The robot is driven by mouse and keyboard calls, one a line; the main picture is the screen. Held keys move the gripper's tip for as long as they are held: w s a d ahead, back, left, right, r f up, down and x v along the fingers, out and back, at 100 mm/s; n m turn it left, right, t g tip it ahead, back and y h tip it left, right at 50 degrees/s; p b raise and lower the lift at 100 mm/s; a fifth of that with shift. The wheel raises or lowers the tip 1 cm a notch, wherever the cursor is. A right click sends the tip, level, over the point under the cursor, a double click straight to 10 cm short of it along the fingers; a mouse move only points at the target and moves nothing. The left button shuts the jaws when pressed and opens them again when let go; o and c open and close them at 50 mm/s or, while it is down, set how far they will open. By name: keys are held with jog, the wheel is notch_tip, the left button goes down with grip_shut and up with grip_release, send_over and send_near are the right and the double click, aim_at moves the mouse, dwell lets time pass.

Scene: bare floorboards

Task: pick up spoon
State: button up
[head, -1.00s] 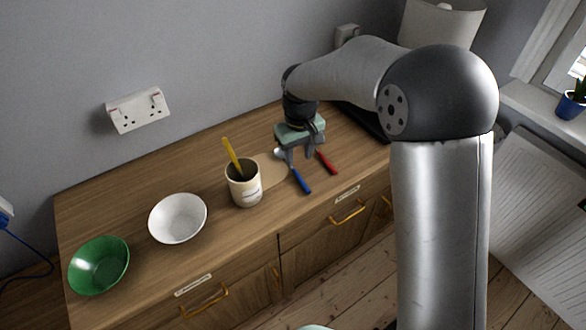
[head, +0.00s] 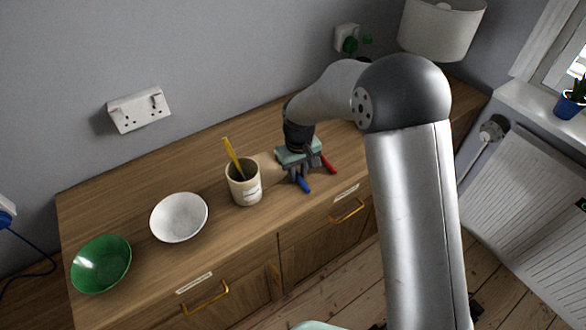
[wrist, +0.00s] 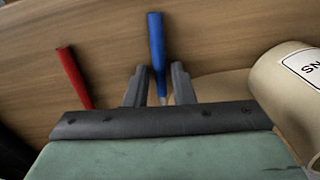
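The spoon has a blue handle (head: 304,185) and lies on the wooden counter, its handle end pointing toward the front edge. The blue handle (wrist: 156,48) also shows in the wrist view. My gripper (head: 300,174) is low over the spoon and hides its bowl end in the head view. In the wrist view my gripper (wrist: 159,82) is open, with one finger on each side of the spoon's shaft and visible gaps beside it. I cannot tell whether the fingertips touch the counter.
A red-handled utensil (head: 328,163) lies just right of the spoon. A cream mug (head: 245,190) holding a yellow-handled utensil (head: 232,157) stands to the left. A white bowl (head: 180,218) and a green bowl (head: 101,264) are farther left. The counter behind the mug is clear.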

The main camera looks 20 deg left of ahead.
grip_shut()
